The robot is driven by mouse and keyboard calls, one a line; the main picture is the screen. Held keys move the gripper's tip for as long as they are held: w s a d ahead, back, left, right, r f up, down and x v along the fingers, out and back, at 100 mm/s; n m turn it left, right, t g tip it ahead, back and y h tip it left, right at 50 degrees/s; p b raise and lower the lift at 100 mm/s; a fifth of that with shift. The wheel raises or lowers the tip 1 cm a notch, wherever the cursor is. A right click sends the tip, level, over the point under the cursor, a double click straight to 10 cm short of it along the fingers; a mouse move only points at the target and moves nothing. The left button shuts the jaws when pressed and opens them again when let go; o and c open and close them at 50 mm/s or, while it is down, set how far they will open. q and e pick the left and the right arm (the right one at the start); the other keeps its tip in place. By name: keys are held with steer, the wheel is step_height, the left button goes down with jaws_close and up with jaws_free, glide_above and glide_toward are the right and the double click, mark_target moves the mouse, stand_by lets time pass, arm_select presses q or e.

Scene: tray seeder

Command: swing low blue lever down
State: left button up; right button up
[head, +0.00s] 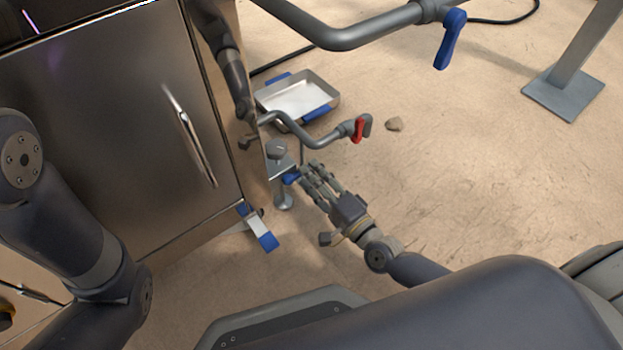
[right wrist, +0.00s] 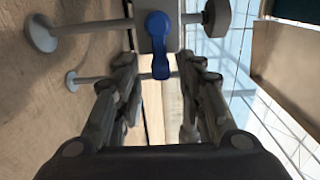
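The low blue lever (head: 291,176) sits on a small metal bracket (head: 279,156) at the lower side of the steel cabinet. In the right wrist view the lever (right wrist: 158,35) is straight ahead, its narrow end between my fingertips, with gaps visible on both sides. My right gripper (head: 311,180) is open and empty, right beside the lever in the head view; its fingers also show in the right wrist view (right wrist: 160,72). Contact with the lever cannot be told. My left arm shows at the left, but its gripper is out of view.
A pipe with a red lever (head: 358,130) is above the gripper, and a larger pipe with another blue lever (head: 451,38) is higher up. A blue-and-white pedal (head: 259,228) is low by the cabinet (head: 110,120). A metal tray (head: 335,101) lies behind. Sandy ground at right is mostly clear.

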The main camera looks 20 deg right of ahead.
steer(key=shift+w+a, duration=0.15)
steer(key=shift+w, duration=0.25)
steer(key=shift+c, duration=0.4)
jaws_close()
steer(key=s+a+f+m+b, duration=0.1)
steer(key=a+f+m+b, duration=0.3)
steer(key=m, duration=1.4)
steer(key=shift+s+a+f, duration=0.3)
steer(key=shift+s+f, duration=0.05)
steer(key=shift+f, duration=0.05)
